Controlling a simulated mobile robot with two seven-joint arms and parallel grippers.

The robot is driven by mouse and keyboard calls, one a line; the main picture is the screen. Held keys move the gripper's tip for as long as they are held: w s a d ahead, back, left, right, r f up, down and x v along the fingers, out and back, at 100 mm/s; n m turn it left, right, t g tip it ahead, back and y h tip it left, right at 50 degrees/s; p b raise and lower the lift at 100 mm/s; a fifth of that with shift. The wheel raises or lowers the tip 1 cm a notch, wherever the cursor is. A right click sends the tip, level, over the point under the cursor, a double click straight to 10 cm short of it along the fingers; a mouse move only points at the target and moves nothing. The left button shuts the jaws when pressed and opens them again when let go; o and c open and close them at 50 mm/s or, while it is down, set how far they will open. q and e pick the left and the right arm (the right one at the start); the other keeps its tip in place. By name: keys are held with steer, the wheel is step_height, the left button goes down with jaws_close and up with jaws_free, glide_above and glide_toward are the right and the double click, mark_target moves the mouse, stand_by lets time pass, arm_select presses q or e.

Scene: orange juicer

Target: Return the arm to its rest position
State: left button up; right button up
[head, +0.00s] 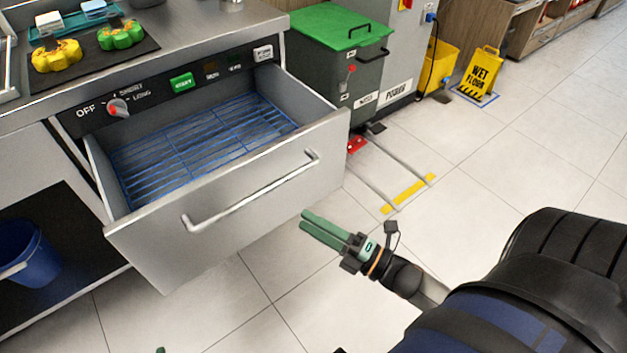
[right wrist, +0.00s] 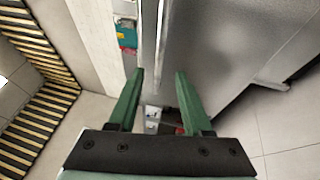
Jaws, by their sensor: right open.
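My right gripper (head: 305,219) is in the middle of the head view, with its green fingers pointing left toward the open drawer's front. In the right wrist view its two fingers (right wrist: 159,73) are apart with nothing between them. The drawer (head: 225,200) is pulled out, and its blue wire rack (head: 200,140) is empty. The drawer's bar handle (head: 250,190) shows no gripper on it. A small green tip (head: 160,350) at the bottom edge of the head view looks like part of my left gripper; the rest is out of frame.
A grey bin with a green lid (head: 345,27) stands behind the drawer. A yellow wet floor sign (head: 481,70) stands at the back right. A blue bucket (head: 28,250) sits under the counter. Yellow and green moulds (head: 57,56) lie on the counter. Tiled floor is clear at right.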

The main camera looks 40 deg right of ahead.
arm_select(q)
steer(key=shift+r, duration=0.1)
arm_select(e)
steer(key=s+a+f+m+g+h, duration=0.25)
steer(key=a+m, duration=0.25)
steer(key=m, duration=0.6)
steer(key=s+a+f+m+g+h, duration=0.15)
steer(key=a+f+m+g, duration=0.3)
steer(key=m, duration=0.55)
arm_select(q)
steer(key=s+a+r+g+p, duration=0.1)
steer(key=r+p, duration=0.4)
steer(key=p, duration=0.5)
steer(key=s+a+r+n+g+y+p, duration=0.1)
steer(key=s+r+p, duration=0.3)
steer(key=p, duration=0.6)
steer(key=shift+r, duration=0.45)
arm_select(e)
steer(key=s+d+r+g+h, duration=0.1)
steer(key=s+r, duration=0.1)
steer(key=r, duration=0.3)
steer(key=s+d+r+h, duration=0.1)
steer(key=s+r, duration=0.1)
steer(key=r, duration=0.3)
steer(key=shift+d+r+m+g, duration=0.2)
steer(key=shift+d+m+g, duration=0.1)
steer(key=shift+m+g, duration=0.1)
